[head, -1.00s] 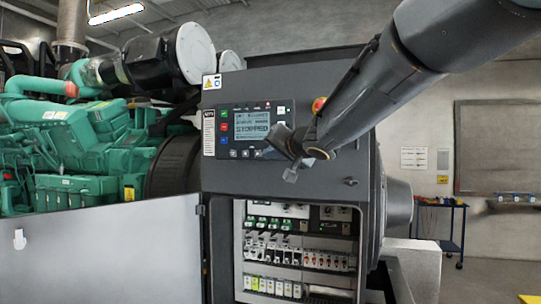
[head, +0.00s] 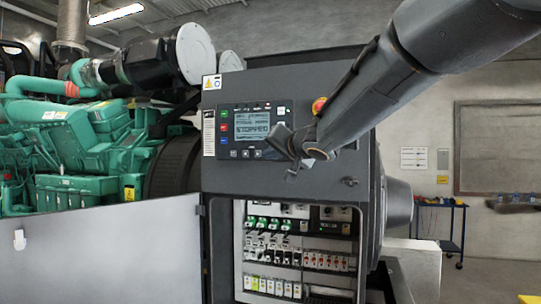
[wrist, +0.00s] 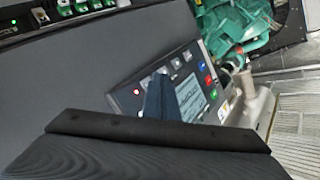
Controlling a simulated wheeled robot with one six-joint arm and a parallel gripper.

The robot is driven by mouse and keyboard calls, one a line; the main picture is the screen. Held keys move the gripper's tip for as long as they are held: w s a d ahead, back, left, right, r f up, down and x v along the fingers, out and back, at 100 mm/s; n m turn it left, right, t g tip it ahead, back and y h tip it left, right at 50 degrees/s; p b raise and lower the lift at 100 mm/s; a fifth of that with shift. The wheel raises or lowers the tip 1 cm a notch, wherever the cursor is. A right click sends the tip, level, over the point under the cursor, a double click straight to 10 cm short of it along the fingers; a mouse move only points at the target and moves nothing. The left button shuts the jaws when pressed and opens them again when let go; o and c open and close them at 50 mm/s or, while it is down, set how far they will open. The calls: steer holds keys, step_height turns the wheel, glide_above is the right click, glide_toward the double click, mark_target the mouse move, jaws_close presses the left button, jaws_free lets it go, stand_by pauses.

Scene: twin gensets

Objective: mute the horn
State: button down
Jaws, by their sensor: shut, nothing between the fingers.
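The genset control panel (head: 250,131) has a lit display reading STOPPED. Green, red and blue buttons run down its left side, and small dark buttons sit under the display. I cannot read which button is for the horn. My gripper (head: 280,140) is shut and empty in front of the panel's lower right, covering part of it. In the wrist view the dark finger (wrist: 158,97) stands in front of the panel (wrist: 125,103) and hides part of the display (wrist: 196,105). A small red light glows beside it. I cannot tell whether the finger touches the panel.
A red emergency stop (head: 319,105) sits right of the panel, close to my arm. Below, an open cabinet (head: 300,250) shows breakers and relays. Its grey door (head: 110,255) swings out left. A green engine (head: 80,150) stands behind. A blue cart (head: 440,222) is at right.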

steer(key=shift+w+d+p, duration=0.25)
steer(key=shift+w+p, duration=0.6)
steer(key=shift+p, duration=0.15)
stand_by(0.7)
steer(key=shift+s, duration=0.15)
steer(key=shift+s+a, duration=0.3)
steer(key=shift+s, duration=0.45)
steer(key=shift+s, duration=0.1)
steer(key=shift+s+a+b, duration=0.2)
steer(key=shift+s+a, duration=0.15)
steer(key=shift+s, duration=0.55)
steer(key=shift+s+a+b, duration=0.2)
steer(key=shift+s+a, duration=0.1)
steer(key=shift+s, duration=0.65)
steer(key=shift+s+a+b, duration=0.2)
steer(key=shift+s+a, duration=0.15)
steer(key=shift+s, duration=0.55)
